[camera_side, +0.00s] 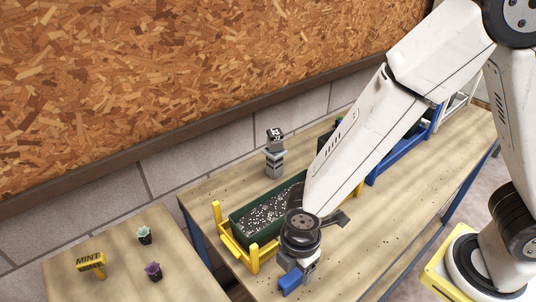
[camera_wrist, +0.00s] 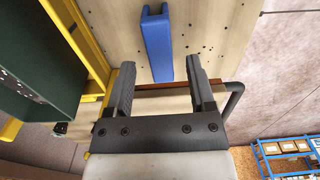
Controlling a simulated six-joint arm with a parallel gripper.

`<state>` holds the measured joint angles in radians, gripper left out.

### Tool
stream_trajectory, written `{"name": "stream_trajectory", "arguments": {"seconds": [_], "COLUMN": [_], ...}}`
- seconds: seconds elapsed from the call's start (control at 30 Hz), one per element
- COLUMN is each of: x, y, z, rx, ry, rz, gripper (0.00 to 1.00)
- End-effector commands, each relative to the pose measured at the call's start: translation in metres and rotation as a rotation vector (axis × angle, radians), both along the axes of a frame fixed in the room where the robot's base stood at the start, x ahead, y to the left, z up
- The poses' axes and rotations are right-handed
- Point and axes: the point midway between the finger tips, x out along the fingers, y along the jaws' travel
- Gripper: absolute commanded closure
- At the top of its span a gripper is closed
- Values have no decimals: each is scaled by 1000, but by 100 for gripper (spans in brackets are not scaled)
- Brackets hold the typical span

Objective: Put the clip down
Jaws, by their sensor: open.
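The blue clip (camera_wrist: 156,42) appears against the wooden tabletop in the wrist view, just beyond my fingertips and in line with the gap between them. In the side view the clip (camera_side: 290,281) shows at the lower middle, beside the end of my arm. My gripper (camera_wrist: 160,76) is open, its two dark fingers apart, with nothing clamped between them. In the side view my gripper (camera_side: 306,271) is partly hidden by my wrist. Whether the clip rests fully flat on the table is hard to tell.
A green soil box (camera_side: 255,214) in a yellow frame (camera_side: 238,256) stands just behind my wrist. A grey device (camera_side: 274,165) stands at the table's back. Two small pots (camera_side: 144,235) (camera_side: 153,272) and a yellow "MINT" sign (camera_side: 91,264) are on the left table. Soil specks dot the tabletop.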

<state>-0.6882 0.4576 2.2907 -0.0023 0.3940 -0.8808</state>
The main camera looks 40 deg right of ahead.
Motion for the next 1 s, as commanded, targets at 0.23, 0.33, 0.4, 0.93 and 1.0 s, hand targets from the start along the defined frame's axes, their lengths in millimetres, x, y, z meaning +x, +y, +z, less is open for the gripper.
{"name": "stream_trajectory", "arguments": {"seconds": [0.23,0.33,0.4,0.93,1.0], "x": [1,0,0,0,0], "y": [1,0,1,0,0], "z": [29,41,49,89,90], "rx": [3,3,3,0,0], "ry": [-3,-3,-4,0,0], "rz": [0,0,0,0,0], "gripper": [30,30,30,30,30]}}
